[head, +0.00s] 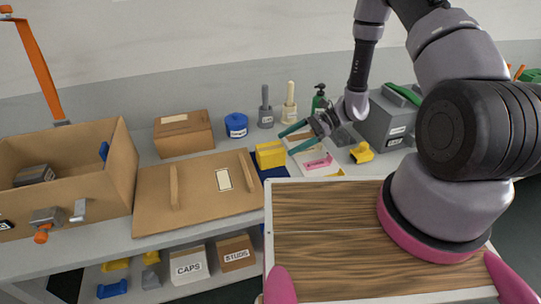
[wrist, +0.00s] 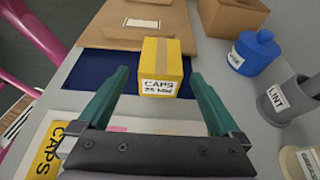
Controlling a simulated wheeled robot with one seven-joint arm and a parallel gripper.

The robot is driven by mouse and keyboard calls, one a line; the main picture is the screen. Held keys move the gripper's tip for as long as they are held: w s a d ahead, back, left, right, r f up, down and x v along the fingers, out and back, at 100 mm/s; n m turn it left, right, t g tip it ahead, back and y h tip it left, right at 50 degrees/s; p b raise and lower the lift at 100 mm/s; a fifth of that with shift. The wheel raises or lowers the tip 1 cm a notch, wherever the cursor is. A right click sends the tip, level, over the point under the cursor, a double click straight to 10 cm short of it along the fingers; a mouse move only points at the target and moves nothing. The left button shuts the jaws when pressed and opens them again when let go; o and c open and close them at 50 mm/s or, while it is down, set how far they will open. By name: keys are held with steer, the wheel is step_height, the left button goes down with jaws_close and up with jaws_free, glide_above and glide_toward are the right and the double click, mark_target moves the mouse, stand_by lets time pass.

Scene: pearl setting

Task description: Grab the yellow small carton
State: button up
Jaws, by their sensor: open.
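The yellow small carton (head: 270,154) stands on a dark blue mat (head: 272,173) on the workbench in the head view. In the wrist view the carton (wrist: 161,68) has a brown tape strip on top and a white label reading "CAPS". My gripper (head: 286,141) is open, with two green fingers. In the wrist view the fingers of my gripper (wrist: 160,82) point toward the carton, one on each side in the picture. I see no contact, and cannot tell whether the tips reach past its near face.
A brown board (head: 205,190) with wooden handles lies left of the carton. A cardboard box (head: 183,133), a blue jar (head: 236,125) and a grey "LINT" holder (wrist: 288,99) stand nearby. Pink and yellow items (head: 318,162) lie right of the carton.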

mark_target(258, 159)
steer(key=x, duration=1)
steer(key=shift+a+f, duration=0.15)
steer(key=shift+a, duration=0.2)
steer(key=c, duration=1.4)
